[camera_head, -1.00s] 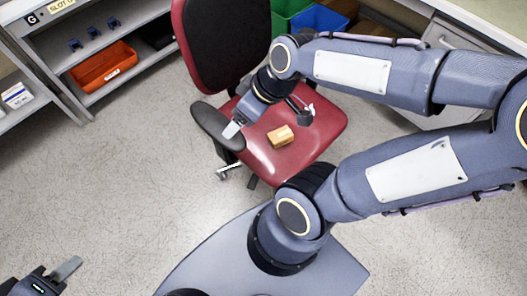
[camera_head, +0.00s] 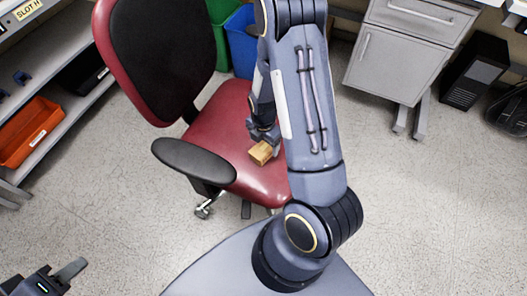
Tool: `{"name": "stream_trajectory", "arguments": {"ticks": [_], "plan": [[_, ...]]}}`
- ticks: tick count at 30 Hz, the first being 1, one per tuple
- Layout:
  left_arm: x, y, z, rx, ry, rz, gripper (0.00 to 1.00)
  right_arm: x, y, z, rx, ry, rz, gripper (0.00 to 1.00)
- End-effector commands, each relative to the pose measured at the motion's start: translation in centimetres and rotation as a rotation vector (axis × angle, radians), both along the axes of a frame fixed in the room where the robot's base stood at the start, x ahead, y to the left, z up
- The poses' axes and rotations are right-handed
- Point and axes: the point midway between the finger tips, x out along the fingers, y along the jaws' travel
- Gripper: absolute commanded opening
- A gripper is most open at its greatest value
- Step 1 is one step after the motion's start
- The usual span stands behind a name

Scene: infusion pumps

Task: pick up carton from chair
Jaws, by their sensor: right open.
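The carton (camera_head: 261,153) is a small tan-yellow box on the red seat of the chair (camera_head: 215,125). My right gripper (camera_head: 264,139) points down just behind and above the carton in the head view, close to its far edge. It is open, and its fingertips are small and partly hidden, so I cannot tell whether they touch the carton. My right arm covers the right part of the seat. My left gripper (camera_head: 68,272) is at the lower left, away from the chair, with only one finger clearly showing.
The chair's black armrest (camera_head: 194,158) stands left of the carton, and its backrest (camera_head: 160,55) rises behind. Green and blue bins (camera_head: 240,40) are behind the chair. A grey cabinet (camera_head: 405,50) stands at the right, and a shelf with an orange tray (camera_head: 28,132) at the left.

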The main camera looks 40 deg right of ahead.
Motion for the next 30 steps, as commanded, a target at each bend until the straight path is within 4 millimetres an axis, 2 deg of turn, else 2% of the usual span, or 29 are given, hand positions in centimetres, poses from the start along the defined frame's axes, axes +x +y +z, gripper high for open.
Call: {"name": "stream_trajectory", "arguments": {"ticks": [6, 9, 18, 27, 30], "plan": [[0.0, 0.0, -0.9, 0.000, 0.000, 0.000, 0.36, 0.4, -0.2, -3.5, -0.001, 0.003, -0.002, 0.78], [0.0, 0.0, -1.0, 0.000, 0.000, 0.000, 0.36, 0.4, -0.1, -4.5, 0.001, 0.001, -0.001, 0.78], [0.0, 0.0, -1.0, 0.000, 0.000, 0.000, 0.36, 0.4, -0.1, -4.9, 0.001, -0.001, -0.003, 0.78], [0.0, 0.0, -1.0, 0.000, 0.000, 0.000, 0.36, 0.4, -0.1, -4.9, 0.001, -0.001, -0.003, 0.40], [0.0, 0.0, -1.0, 0.000, 0.000, 0.000, 0.36, 0.4, -0.1, -4.9, 0.001, -0.001, -0.003, 0.31]]}}
